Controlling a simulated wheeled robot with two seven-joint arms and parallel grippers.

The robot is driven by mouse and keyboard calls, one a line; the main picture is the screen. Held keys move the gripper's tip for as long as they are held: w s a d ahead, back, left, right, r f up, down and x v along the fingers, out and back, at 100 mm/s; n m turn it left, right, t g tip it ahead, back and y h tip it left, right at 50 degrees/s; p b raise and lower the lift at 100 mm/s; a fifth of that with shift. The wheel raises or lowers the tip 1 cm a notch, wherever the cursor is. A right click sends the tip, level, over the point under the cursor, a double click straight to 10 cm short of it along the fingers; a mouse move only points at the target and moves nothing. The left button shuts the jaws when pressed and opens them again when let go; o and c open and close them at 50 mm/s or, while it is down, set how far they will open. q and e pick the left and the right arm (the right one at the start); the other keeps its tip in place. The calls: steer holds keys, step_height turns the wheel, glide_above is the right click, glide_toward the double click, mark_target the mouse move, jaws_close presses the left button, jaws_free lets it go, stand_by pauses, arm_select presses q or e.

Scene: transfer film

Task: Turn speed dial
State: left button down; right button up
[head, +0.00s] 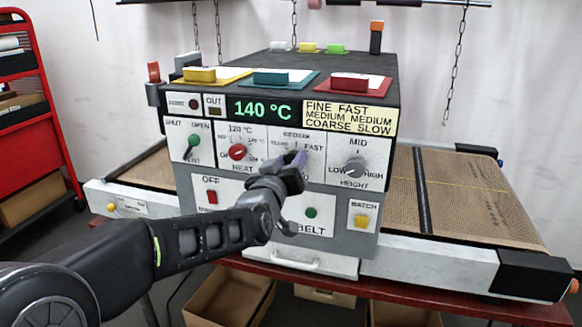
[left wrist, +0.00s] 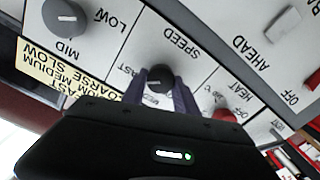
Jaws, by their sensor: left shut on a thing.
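The speed dial, a dark round knob (left wrist: 160,76), is on the white SPEED panel, between the heat and height panels on the front of the machine (head: 352,222). My left gripper (head: 299,160) reaches in from the left in the head view and covers most of the dial. In the left wrist view my gripper (left wrist: 160,86) has one purple finger on each side of the knob and is shut on it. The labels SLOW, MEDIUM and FAST are partly covered. I cannot tell where the dial points. My right gripper is not in view.
Close beside are the red heat dial (head: 237,152) and the grey height dial (head: 354,168). A display (head: 263,110) reads 140 °C, next to a yellow film-speed card (head: 349,115). A green-knobbed lever (head: 193,140) is at left. The conveyor belt (head: 470,195) extends right.

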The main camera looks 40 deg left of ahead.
arm_select(q)
steer(key=shift+a+f+n+b, duration=0.1)
steer(key=shift+f+n+b, duration=0.05)
steer(key=shift+n+b, duration=4.75)
steer(key=shift+n+p, duration=0.35)
steer(key=shift+n, duration=0.05)
steer(key=c, duration=0.9)
jaws_free()
steer(key=shift+c, duration=0.2)
steer(key=shift+s, duration=0.1)
